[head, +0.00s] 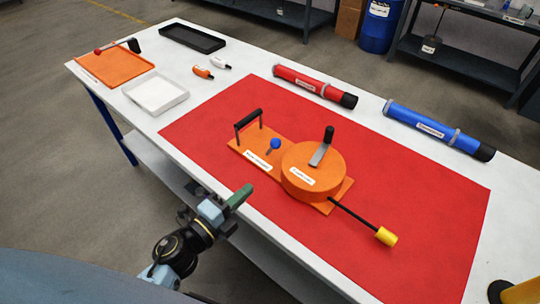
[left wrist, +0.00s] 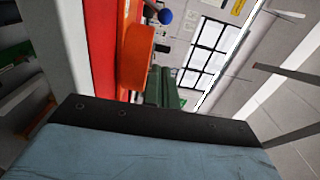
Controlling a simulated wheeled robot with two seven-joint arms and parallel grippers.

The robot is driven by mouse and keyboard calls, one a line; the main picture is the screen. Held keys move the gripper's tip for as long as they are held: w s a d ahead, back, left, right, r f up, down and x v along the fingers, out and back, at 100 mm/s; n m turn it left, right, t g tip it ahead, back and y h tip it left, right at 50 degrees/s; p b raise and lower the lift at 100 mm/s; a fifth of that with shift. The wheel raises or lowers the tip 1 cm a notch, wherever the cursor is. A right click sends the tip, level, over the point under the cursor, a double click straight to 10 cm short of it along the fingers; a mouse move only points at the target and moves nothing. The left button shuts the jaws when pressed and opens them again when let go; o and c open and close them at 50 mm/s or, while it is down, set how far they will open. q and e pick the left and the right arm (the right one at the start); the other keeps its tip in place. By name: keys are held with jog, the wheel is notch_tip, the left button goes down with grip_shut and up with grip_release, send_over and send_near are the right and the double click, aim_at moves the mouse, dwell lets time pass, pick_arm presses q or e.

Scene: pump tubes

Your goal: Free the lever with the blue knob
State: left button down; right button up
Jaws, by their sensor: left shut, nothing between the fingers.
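The blue knob (head: 276,143) tops a short lever on the orange base plate (head: 318,208) of the pump, between a black bar handle (head: 248,117) and the round orange drum (head: 313,171). The knob also shows in the left wrist view (left wrist: 165,16), beyond the orange drum (left wrist: 137,57). What holds the lever is too small to tell. My left gripper (head: 241,195), with green fingers, is shut and empty over the near table edge, in front of the base and apart from it. Its fingers also show in the left wrist view (left wrist: 160,88). My right gripper is not in view.
A grey crank with a black grip (head: 328,134) stands on the drum. A black rod with a yellow end (head: 386,236) sticks out to the right. Red (head: 310,84) and blue (head: 432,127) tubes lie behind. The red mat (head: 430,215) is otherwise clear.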

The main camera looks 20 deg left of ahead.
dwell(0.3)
pick_arm(q)
send_near(279, 146)
jog(key=d, duration=0.2)
jog(key=w+d, duration=0.1)
jog(key=d, duration=0.1)
jog(key=shift+w+f+p, duration=0.1)
jog(key=shift+w+p, duration=0.05)
jog(key=shift+p, duration=0.15)
jog(key=w, duration=0.1)
jog(key=w+a, duration=0.1)
jog(key=w, duration=0.1)
jog(key=shift+w, duration=0.1)
jog(key=shift+w+a, duration=0.25)
jog(key=shift+w, duration=0.2)
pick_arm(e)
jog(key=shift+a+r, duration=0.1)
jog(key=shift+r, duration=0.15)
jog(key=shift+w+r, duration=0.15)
pick_arm(q)
jog(key=shift+a, duration=0.1)
jog(key=shift+a+n+p, duration=0.1)
jog(key=shift+n+p, duration=0.2)
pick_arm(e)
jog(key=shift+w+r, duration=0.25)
